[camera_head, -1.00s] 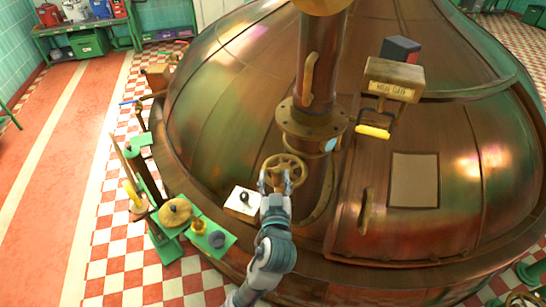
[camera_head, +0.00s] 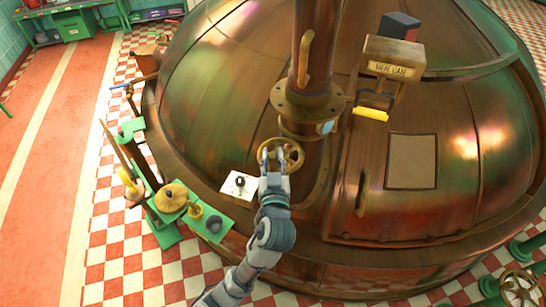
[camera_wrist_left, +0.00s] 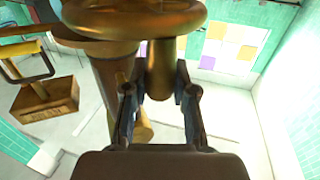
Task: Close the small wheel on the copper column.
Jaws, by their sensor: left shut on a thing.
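The small brass wheel (camera_head: 299,150) sits low on the front of the copper column (camera_head: 318,62), below a bolted flange (camera_head: 308,103). My left gripper (camera_head: 273,157) is at the near, lower-left part of the wheel and is shut on it. In the left wrist view the wheel's thick rim (camera_wrist_left: 135,22) crosses the top. The fingers of the left gripper (camera_wrist_left: 158,100) stand on either side of a golden part below the rim. The exact contact is hard to see. My right gripper is in neither view.
The large copper kettle (camera_head: 220,110) fills the middle. A white plate with a dark knob (camera_head: 240,185) lies just left of my gripper. A green stand (camera_head: 208,222) with several items is further left. A signed box (camera_head: 393,52) with a yellow handle (camera_head: 370,114) is right of the column.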

